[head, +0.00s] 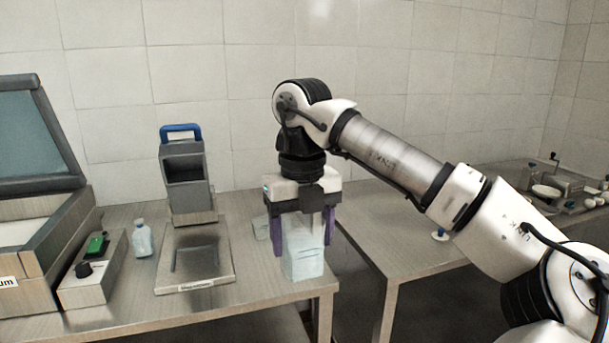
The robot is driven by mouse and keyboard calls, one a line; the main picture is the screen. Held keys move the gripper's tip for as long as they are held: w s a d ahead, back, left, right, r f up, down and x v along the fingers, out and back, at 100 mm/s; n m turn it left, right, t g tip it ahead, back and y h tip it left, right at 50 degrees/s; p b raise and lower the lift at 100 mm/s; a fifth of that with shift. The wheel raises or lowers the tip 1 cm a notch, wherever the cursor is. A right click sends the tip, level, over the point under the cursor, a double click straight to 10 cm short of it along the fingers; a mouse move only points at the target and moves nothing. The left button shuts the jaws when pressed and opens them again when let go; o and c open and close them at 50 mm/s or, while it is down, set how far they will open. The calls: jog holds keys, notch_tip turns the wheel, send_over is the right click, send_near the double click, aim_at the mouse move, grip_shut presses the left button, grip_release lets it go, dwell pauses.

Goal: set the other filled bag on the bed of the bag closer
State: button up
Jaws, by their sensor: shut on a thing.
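My gripper (304,240) points down at the right part of the left table. Its purple fingers are shut on a pale, whitish-blue filled bag (305,262), one on each side. The bag is upright; I cannot tell whether its base touches the table. A grey device with a blue handle (181,170), seemingly the bag closer, stands to the left. Its flat grey bed (207,254) lies in front of it, with a label too small to read and nothing standing on it. A small pale item (262,226) is partly hidden behind my gripper.
A small pale-blue bottle-like thing (143,240) stands left of the bed. Beside it is a control box (95,278) with a green switch and black knob. A large open-lidded machine (40,220) fills the far left. A second table (400,240) lies right, past a gap.

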jog(key=w+f+n, duration=0.2)
jog(key=f+n, duration=0.8)
jog(key=f, duration=0.9)
jog(key=w+f+n, duration=0.3)
jog(key=f+n, duration=0.8)
jog(key=f, duration=0.9)
jog(key=w+f+n, duration=0.3)
jog(key=f+n, duration=0.7)
jog(key=f, duration=1)
jog(key=shift+f+n, duration=0.15)
jog(key=shift+n, duration=0.25)
jog(key=shift+w+d, duration=0.1)
jog(key=shift+d, duration=0.05)
